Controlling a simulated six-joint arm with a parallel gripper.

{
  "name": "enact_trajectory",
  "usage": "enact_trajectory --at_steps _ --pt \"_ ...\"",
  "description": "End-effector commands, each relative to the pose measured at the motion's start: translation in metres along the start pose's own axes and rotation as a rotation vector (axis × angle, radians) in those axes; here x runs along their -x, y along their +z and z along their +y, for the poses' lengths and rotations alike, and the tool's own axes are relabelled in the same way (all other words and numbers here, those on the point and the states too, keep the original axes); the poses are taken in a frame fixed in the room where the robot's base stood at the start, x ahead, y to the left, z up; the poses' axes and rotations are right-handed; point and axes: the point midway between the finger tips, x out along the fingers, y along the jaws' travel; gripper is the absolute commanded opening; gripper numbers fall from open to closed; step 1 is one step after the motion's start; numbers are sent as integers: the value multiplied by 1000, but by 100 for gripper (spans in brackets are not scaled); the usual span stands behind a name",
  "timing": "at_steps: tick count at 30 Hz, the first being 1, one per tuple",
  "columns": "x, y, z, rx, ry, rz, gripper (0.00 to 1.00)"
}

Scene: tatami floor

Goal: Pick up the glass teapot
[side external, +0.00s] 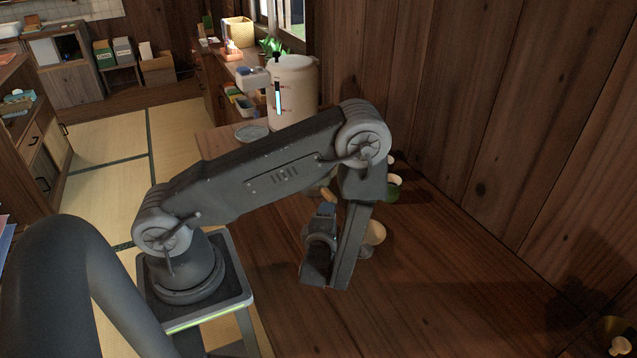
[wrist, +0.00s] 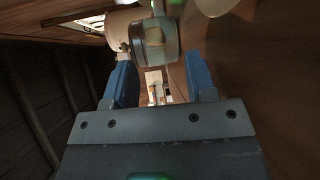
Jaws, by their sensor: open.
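In the wrist view, my gripper (wrist: 160,72) is open, with its blue fingers apart on either side. A clear, rounded vessel with a greenish rim (wrist: 155,43), which looks like the glass teapot, shows just beyond the fingertips, between them in the picture. The fingers do not visibly hold it, and its distance is hard to judge. In the side external view, my gripper (side external: 322,235) hangs over the wooden counter. I cannot make out the teapot there; my arm hides part of the counter.
A large beige dispenser (side external: 297,88) stands at the counter's back left, near a pale dish (side external: 252,132). A pale rounded item (side external: 375,232) shows just right of my gripper, with green and white items (side external: 393,187) behind.

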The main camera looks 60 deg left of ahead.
Motion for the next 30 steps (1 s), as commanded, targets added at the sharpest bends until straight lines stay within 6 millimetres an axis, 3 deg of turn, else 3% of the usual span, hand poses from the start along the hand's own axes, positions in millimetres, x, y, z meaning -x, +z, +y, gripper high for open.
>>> enact_trajectory --at_steps 12,22,30 --pt "-48 1 7 3 1 3 51" --pt "-54 2 6 1 0 -1 51" --pt "-54 2 6 1 0 -1 25"
